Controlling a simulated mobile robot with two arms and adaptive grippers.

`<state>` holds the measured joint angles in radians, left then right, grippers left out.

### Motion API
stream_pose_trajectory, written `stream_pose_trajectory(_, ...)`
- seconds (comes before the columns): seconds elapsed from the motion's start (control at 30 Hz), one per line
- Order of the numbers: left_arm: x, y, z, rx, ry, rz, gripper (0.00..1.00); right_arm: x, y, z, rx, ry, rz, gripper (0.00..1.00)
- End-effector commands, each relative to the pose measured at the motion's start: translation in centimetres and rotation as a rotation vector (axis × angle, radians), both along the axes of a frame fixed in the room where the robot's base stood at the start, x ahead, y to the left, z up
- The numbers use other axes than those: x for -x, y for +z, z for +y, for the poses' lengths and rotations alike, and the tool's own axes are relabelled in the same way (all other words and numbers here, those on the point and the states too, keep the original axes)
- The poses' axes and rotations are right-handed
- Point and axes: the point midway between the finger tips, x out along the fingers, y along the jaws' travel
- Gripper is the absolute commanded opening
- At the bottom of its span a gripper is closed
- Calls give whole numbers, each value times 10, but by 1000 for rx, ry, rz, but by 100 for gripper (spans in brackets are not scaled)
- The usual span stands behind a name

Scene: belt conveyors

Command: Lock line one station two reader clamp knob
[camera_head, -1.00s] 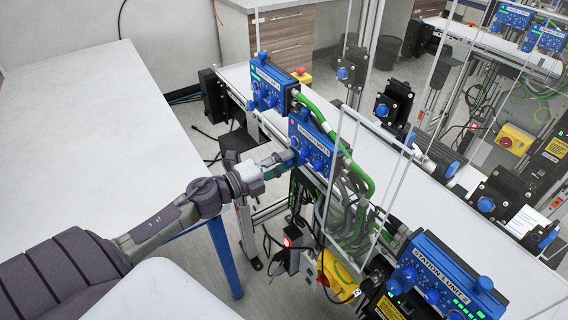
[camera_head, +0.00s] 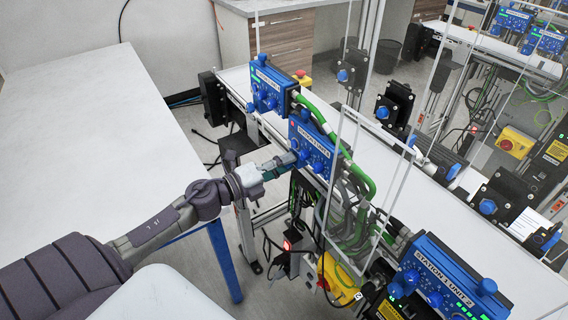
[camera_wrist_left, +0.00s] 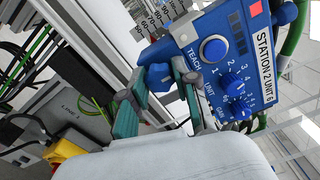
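A blue reader box labelled as station 2 (camera_head: 318,147) is mounted on the rail in the middle of the head view. Its face, with dials and a round blue button, also shows in the left wrist view (camera_wrist_left: 215,75). A blue lobed knob (camera_wrist_left: 158,77) is beside the box's lower edge. My left gripper (camera_head: 290,158) is at the box's left side in the head view. In the left wrist view my left gripper (camera_wrist_left: 162,82) is open, its teal-padded fingers on either side of the knob. I cannot tell whether they touch it. My right gripper is out of view.
Another blue reader box (camera_head: 270,85) is further up the rail. A box labelled station 1 unit 2 (camera_head: 436,280) is at lower right. Green hoses (camera_head: 350,165) and clear panels stand close by. A white table (camera_head: 95,135) lies left.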

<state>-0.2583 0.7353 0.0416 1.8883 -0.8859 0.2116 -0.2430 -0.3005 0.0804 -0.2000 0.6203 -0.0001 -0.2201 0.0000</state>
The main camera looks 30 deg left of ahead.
Motion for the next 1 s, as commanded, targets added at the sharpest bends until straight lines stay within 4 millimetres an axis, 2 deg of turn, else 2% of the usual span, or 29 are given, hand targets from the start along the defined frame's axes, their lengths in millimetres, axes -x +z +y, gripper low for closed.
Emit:
stream_pose_trajectory(0.03, 0, 0, 0, -2, 0, -1, 38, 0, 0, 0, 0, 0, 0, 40)
stream_pose_trajectory(0.13, 0, 0, 0, -1, 0, 0, 54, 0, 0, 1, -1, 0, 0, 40)
stream_pose_trajectory(0.43, 0, 0, 0, 1, 0, 0, 55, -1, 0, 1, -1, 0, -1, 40)
stream_pose_trajectory(0.57, 7, 0, 3, 1, 1, 1, 55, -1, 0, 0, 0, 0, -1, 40)
stream_pose_trajectory(0.67, 19, -1, 8, 2, 1, 4, 55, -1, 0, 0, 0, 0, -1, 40)
stream_pose_trajectory(1.0, 82, -1, 34, 3, 3, 4, 55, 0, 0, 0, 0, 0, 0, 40)
